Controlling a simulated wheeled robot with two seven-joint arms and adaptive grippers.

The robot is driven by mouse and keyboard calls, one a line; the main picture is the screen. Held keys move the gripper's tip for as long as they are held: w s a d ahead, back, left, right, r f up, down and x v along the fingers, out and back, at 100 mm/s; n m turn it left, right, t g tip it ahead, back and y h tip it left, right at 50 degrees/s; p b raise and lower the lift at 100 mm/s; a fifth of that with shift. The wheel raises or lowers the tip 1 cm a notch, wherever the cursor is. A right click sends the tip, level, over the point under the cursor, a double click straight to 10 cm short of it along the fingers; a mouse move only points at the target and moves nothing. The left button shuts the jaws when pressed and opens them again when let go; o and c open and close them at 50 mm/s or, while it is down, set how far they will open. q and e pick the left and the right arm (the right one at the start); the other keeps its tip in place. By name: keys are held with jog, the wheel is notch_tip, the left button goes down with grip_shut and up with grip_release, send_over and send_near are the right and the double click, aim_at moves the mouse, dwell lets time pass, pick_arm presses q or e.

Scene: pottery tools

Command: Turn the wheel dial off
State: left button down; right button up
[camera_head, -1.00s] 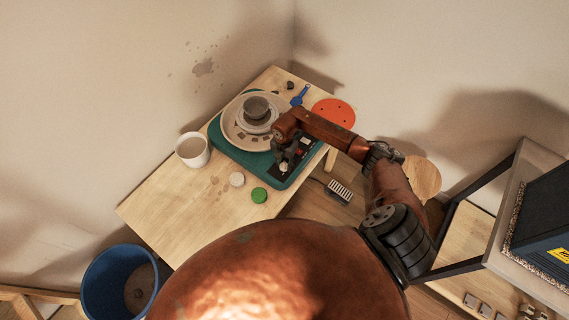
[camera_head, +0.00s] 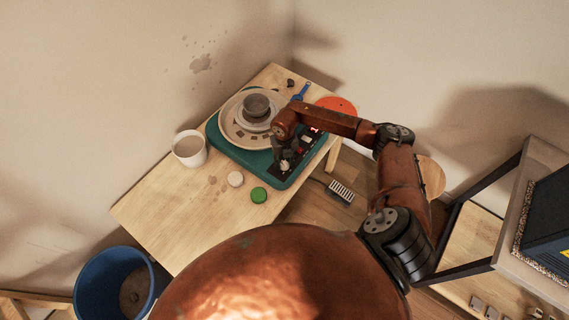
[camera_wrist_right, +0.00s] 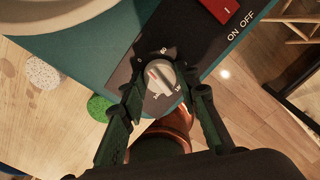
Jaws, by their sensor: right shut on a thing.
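The pottery wheel has a teal base (camera_head: 222,143), a pale splash pan and a grey lump (camera_head: 256,105) on its head. A red ON OFF switch (camera_wrist_right: 221,8) is on the same panel. My left gripper is out of view.
A white bucket (camera_head: 190,148), a white disc (camera_head: 235,179) and a green disc (camera_head: 258,195) are on the wooden table (camera_head: 180,215). A blue bin (camera_head: 100,285) stands on the floor. A foot pedal (camera_head: 341,191) lies on the floor right of the table.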

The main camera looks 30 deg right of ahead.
aim_at(284, 163)
jog(key=shift+w+n+b, duration=0.1)
jog(key=shift+n+b, duration=0.6)
jog(key=shift+n, duration=0.8)
jog(key=o, duration=1.2)
jog(key=shift+c, duration=0.2)
jog(key=shift+r, duration=0.25)
notch_tip(284, 163, up, 12)
jog(key=shift+f, duration=0.2)
jog(key=shift+a, duration=0.1)
